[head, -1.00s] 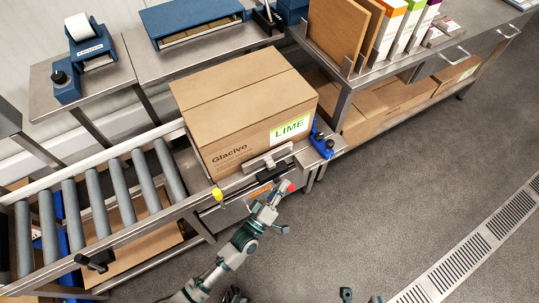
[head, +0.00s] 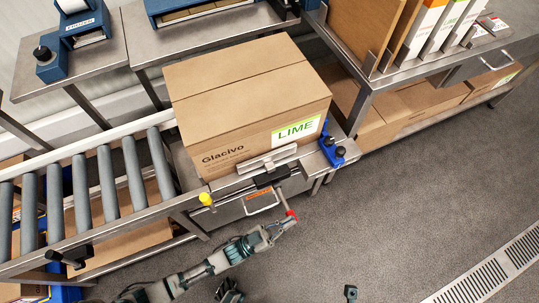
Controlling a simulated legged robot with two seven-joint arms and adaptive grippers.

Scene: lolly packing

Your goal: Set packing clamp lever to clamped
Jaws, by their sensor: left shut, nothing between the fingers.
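The packing clamp (head: 272,177) is on the near edge of the bench, with a metal pressing plate (head: 267,160) by the front of the brown carton (head: 245,105). Its lever (head: 283,201) points outward and down from the black clamp body and ends in a red tip (head: 290,215). My left gripper (head: 284,227) is shut and empty, close to the red tip; I cannot tell whether they touch. Dark parts at the bottom edge may belong to my right arm, but its jaws cannot be made out.
A roller conveyor (head: 108,182) runs in from the left. A yellow knob (head: 206,199) and a blue fixture (head: 331,150) flank the clamp on the bench edge. The shelf unit (head: 372,85) stands at the right. The grey floor (head: 400,210) in front is clear.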

